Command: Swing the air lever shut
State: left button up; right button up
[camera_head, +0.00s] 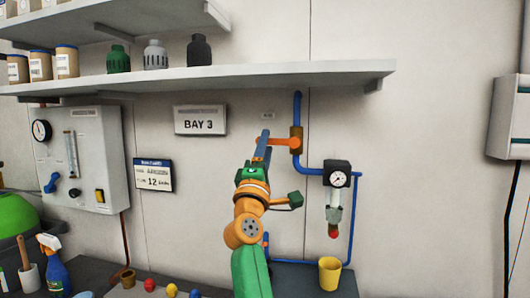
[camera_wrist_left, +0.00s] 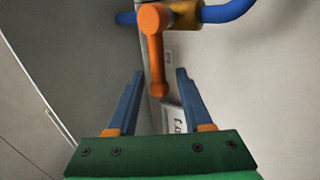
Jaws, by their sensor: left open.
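The orange air lever (camera_head: 278,142) sticks out to the left from a brass valve body (camera_head: 296,134) on the blue wall pipe, across the pipe's line. My left gripper (camera_head: 265,136) is raised to the lever's free end, its blue fingers pointing up. In the left wrist view the lever (camera_wrist_left: 154,50) reaches down from the valve body (camera_wrist_left: 186,14), and its round end shows between the open fingertips of the gripper (camera_wrist_left: 160,75). I cannot tell whether a finger touches it. My right gripper is not in view.
A pressure gauge (camera_head: 338,180) hangs on the pipe to the right, above a yellow cup (camera_head: 329,271). A shelf (camera_head: 220,77) with jars runs above the lever. A BAY 3 sign (camera_head: 200,120) is on the wall to the left.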

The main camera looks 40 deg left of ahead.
pick_arm(q)
jog(key=b+v, duration=0.3)
jog(key=v, duration=0.4)
jog(key=shift+b, duration=0.3)
